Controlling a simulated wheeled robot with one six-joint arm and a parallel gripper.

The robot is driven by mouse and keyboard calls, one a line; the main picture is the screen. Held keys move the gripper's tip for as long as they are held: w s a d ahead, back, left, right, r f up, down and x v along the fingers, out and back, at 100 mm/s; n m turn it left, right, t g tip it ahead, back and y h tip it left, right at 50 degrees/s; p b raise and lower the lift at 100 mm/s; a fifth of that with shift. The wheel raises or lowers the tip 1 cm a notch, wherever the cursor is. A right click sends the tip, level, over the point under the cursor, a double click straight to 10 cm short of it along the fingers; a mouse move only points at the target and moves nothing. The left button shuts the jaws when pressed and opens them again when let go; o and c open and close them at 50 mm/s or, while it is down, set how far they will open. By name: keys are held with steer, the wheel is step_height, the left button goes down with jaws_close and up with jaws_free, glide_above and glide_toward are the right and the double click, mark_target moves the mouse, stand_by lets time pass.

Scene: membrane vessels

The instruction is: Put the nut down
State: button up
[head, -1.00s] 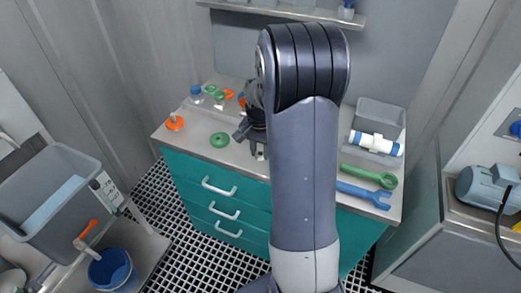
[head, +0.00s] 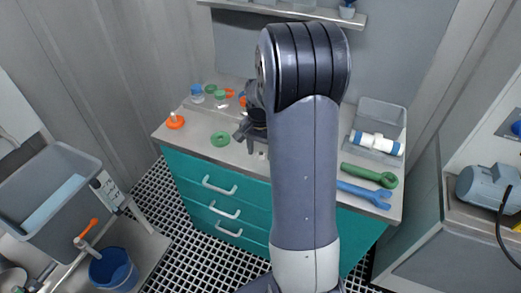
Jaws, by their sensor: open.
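A green ring-shaped nut (head: 220,139) lies flat on the grey worktop, left of my gripper, and nothing holds it. My gripper (head: 245,139) is open above the worktop, to the right of the green nut and apart from it. Its jaws look empty. My arm hides part of the gripper and the middle of the worktop. A small pale piece (head: 262,155) lies near the front edge below the gripper; it is too small to identify.
An orange part (head: 175,122) stands at the left end of the worktop. Small green and orange rings (head: 220,94) and a blue-capped bottle (head: 197,92) are behind. A green wrench (head: 368,175), a blue wrench (head: 363,194) and a white cylinder (head: 376,143) lie at the right.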

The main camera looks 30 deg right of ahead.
step_height(320, 180, up, 12)
stand_by(0.4)
step_height(320, 180, down, 12)
steer(key=shift+f, duration=0.1)
steer(key=shift+w+r, duration=0.1)
steer(key=shift+r, duration=1.4)
steer(key=shift+f, duration=0.15)
